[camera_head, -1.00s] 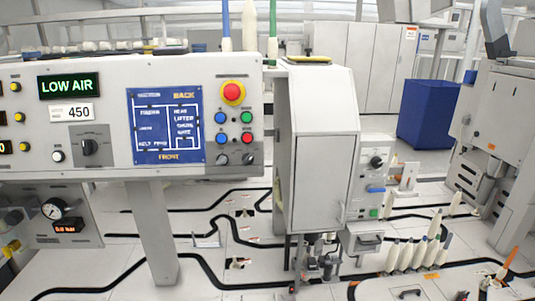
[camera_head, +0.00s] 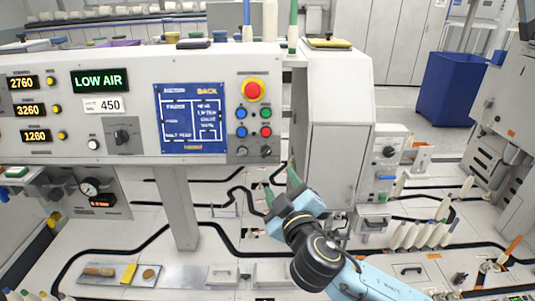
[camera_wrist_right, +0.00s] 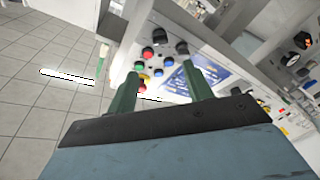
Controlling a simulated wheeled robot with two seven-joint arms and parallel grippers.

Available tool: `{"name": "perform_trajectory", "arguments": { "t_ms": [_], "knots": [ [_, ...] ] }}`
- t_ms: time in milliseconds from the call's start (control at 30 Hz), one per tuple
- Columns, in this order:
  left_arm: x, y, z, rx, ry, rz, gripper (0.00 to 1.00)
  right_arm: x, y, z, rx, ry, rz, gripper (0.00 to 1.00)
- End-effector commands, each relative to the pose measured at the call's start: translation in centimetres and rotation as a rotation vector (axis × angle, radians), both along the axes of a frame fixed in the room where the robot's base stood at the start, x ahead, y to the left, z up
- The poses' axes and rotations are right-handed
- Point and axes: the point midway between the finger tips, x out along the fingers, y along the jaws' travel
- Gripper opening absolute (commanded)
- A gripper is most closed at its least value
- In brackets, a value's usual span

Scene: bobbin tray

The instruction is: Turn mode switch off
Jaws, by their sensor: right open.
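The control panel (camera_head: 225,76) carries a large black rotary knob (camera_head: 121,137) on a grey plate at its middle left. Two small black knobs, a left one (camera_head: 241,152) and a right one (camera_head: 266,152), sit under the coloured buttons at its right end. I cannot read which is labelled mode switch. My right gripper (camera_head: 280,187) is open and empty, below and in front of the panel's right end, apart from it. In the right wrist view its green fingers (camera_wrist_right: 160,68) stand apart, with coloured buttons and black knobs beyond them. My left gripper is out of view.
A red emergency button (camera_head: 252,90) with a yellow base sits above blue, green and red buttons. A grey-white cabinet (camera_head: 335,130) stands right of the panel. A post (camera_head: 179,205) supports the panel. A blue bin (camera_head: 455,90) stands at the back right.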

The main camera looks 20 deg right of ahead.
Motion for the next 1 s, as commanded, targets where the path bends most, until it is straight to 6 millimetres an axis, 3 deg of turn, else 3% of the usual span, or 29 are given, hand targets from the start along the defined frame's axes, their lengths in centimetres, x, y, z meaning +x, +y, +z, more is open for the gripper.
{"name": "perform_trajectory", "arguments": {
  "t_ms": [600, 800, 1000],
  "knots": [
    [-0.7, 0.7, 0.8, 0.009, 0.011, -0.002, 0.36, 10.8, -0.5, -0.1, -0.002, 0.003, -0.001, 0.51],
    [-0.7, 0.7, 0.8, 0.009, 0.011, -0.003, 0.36, 12.4, -0.5, -0.1, -0.001, 0.003, 0.000, 0.51],
    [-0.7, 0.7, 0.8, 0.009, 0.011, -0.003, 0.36, 12.7, -0.6, -0.2, 0.000, 0.004, 0.000, 0.51]
  ]
}}
